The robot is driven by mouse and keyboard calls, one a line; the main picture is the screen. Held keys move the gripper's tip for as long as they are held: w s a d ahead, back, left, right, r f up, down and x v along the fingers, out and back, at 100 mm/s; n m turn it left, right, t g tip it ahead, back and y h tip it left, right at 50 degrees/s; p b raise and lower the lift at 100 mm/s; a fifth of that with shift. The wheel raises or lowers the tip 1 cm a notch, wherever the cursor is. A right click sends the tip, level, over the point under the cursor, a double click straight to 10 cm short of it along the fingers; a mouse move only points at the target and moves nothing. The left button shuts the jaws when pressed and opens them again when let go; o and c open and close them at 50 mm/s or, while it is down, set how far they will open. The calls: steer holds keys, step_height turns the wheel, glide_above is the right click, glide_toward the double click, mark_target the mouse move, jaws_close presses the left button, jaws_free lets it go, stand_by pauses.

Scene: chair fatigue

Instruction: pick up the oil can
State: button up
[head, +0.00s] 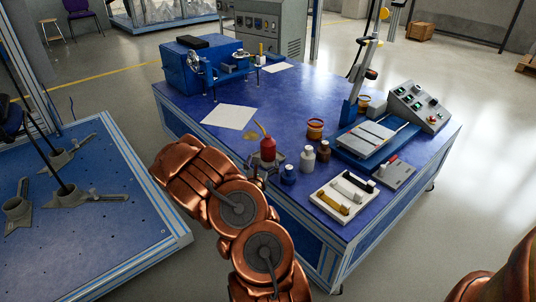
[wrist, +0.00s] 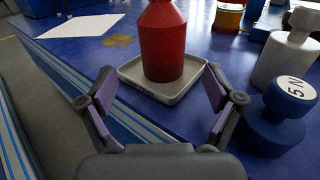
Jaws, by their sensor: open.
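The oil can is red with a narrowing top and a thin tan spout; it stands upright near the front edge of the blue table. It shows in the head view (head: 268,149) and in the wrist view (wrist: 163,42). In the wrist view it stands on a shallow grey tray (wrist: 190,75). My gripper (wrist: 166,95) is open and empty, its fingers spread on either side of the tray's near part. The can is ahead of the fingers, apart from them. In the head view my arm partly hides the gripper and the tray.
A paper sheet (head: 229,116) lies left of the can. The table's left edge runs beneath my gripper.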

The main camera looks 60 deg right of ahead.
mark_target(267, 152)
steer(key=shift+r+b+x, duration=0.25)
steer(key=shift+b+x, duration=0.45)
steer(key=shift+x, duration=1)
steer(key=shift+r+b+x, duration=0.2)
steer(key=shift+b+x, duration=0.45)
steer(key=shift+x, duration=1.05)
steer(key=shift+d+r, duration=0.1)
steer(key=shift+d, duration=0.3)
steer(key=shift+c, duration=0.3)
steer(key=shift+s, duration=0.1)
steer(key=c, duration=1.6)
